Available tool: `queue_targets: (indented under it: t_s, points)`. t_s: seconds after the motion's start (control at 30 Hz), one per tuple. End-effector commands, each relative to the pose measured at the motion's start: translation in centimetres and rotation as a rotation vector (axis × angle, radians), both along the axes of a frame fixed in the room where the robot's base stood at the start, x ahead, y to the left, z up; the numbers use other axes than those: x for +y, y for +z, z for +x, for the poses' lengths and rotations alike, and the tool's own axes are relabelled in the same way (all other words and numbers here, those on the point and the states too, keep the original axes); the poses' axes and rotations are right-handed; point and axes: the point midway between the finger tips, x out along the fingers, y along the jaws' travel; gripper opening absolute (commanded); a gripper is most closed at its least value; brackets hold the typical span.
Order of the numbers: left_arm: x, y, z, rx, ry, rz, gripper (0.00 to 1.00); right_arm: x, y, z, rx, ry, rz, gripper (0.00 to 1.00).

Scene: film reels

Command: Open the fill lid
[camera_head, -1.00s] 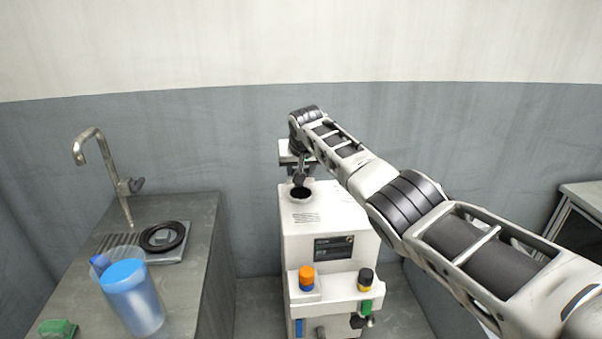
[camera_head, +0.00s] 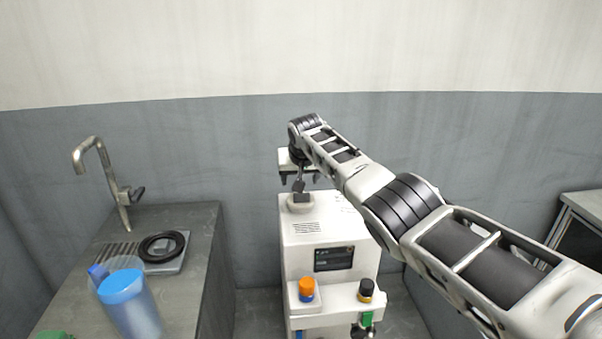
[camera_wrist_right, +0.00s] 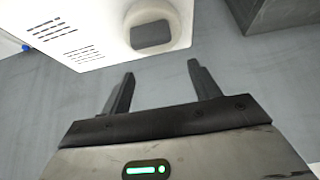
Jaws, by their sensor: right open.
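The white machine (camera_head: 296,237) stands on the floor with a round white fill collar (camera_head: 293,208) on top. A dark grey lid piece (camera_head: 302,197) sits at the collar, and no dark opening shows there. In the right wrist view the collar (camera_wrist_right: 184,22) surrounds a dark grey rounded piece (camera_wrist_right: 152,37); I cannot tell whether this lid is fully seated. My right gripper (camera_wrist_right: 160,80) is open, with nothing between its fingers, apart from the collar. My left gripper is out of view.
The machine's front shelf carries an orange-topped knob (camera_head: 306,287) and a black and yellow one (camera_head: 366,287). A counter (camera_head: 190,290) at the left holds a tap (camera_head: 104,165), a black ring (camera_head: 160,243) and a blue-lidded container (camera_head: 130,305). A cabinet (camera_head: 585,208) stands at the right.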

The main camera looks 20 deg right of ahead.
Motion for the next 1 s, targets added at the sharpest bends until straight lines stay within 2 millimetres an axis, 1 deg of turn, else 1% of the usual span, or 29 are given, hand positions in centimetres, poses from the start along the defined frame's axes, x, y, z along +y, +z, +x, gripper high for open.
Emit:
queue_targets:
  t_s: [0.17,0.37,0.57,0.8,0.9,1.0]
  points:
    - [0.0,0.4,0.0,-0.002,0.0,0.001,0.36,0.1,0.7,-0.3,-0.001,0.001,0.0,0.62]
    - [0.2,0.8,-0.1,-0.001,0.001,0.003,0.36,0.3,2.6,-1.5,-0.003,0.0,-0.002,0.62]
    - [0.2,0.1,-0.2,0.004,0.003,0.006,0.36,0.9,5.7,-3.3,-0.005,0.001,0.0,0.62]
    - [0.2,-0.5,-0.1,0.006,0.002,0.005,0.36,1.8,10.2,-6.1,-0.004,0.001,0.0,0.62]
    - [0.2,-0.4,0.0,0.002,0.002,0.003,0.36,2.0,11.7,-7.0,-0.003,0.0,0.0,0.62]
    - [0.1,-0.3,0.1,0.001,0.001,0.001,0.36,2.2,12.7,-7.6,-0.003,0.0,0.0,0.62]
